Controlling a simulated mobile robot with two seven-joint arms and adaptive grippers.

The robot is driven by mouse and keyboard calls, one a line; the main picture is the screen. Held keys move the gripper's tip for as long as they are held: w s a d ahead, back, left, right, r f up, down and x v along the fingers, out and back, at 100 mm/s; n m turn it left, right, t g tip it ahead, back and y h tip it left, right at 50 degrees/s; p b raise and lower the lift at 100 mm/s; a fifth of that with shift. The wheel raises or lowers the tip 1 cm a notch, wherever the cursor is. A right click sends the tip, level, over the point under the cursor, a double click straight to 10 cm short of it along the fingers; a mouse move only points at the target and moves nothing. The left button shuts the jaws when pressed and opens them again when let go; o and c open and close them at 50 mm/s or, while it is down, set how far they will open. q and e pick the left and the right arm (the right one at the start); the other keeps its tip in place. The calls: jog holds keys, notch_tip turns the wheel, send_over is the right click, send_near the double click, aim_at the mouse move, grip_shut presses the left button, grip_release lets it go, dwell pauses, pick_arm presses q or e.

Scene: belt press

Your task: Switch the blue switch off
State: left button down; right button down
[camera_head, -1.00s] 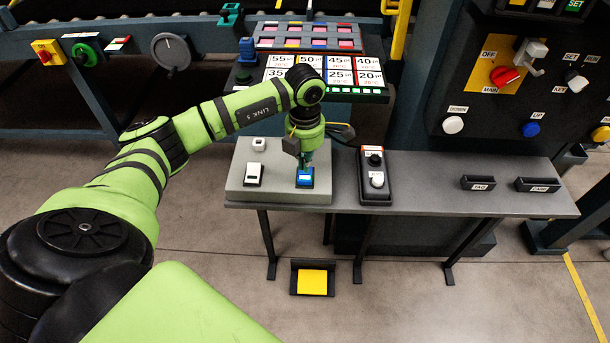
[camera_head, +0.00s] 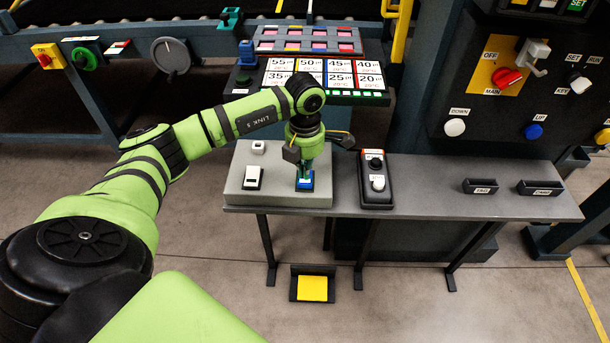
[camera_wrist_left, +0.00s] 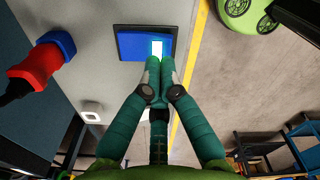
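The blue switch (camera_head: 308,184) sits at the right end of the grey box on the bench. In the left wrist view it is a blue plate (camera_wrist_left: 132,44) in a dark frame, with a bright pale patch at its right side. My left gripper (camera_head: 304,172) points straight down over the switch and hides part of it. In the left wrist view its two green fingertips (camera_wrist_left: 160,68) are together with nothing between them, right at the bright patch. Whether they touch it I cannot tell. My right gripper is not in view.
The grey box (camera_head: 278,196) also carries a white rocker switch (camera_head: 253,178) and a small white button (camera_head: 258,147). A black control box (camera_head: 376,188) stands just right of it. The bench (camera_head: 430,190) is clear up to two small black trays.

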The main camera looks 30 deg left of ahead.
aim_at(305, 182)
pick_arm(q)
jog(key=shift+f+b, duration=1.05)
jog(key=shift+f, duration=0.2)
dwell(1.0)
jog(key=shift+r, duration=0.15)
jog(key=shift+r+p, duration=2.3)
jog(key=shift+r, duration=1.1)
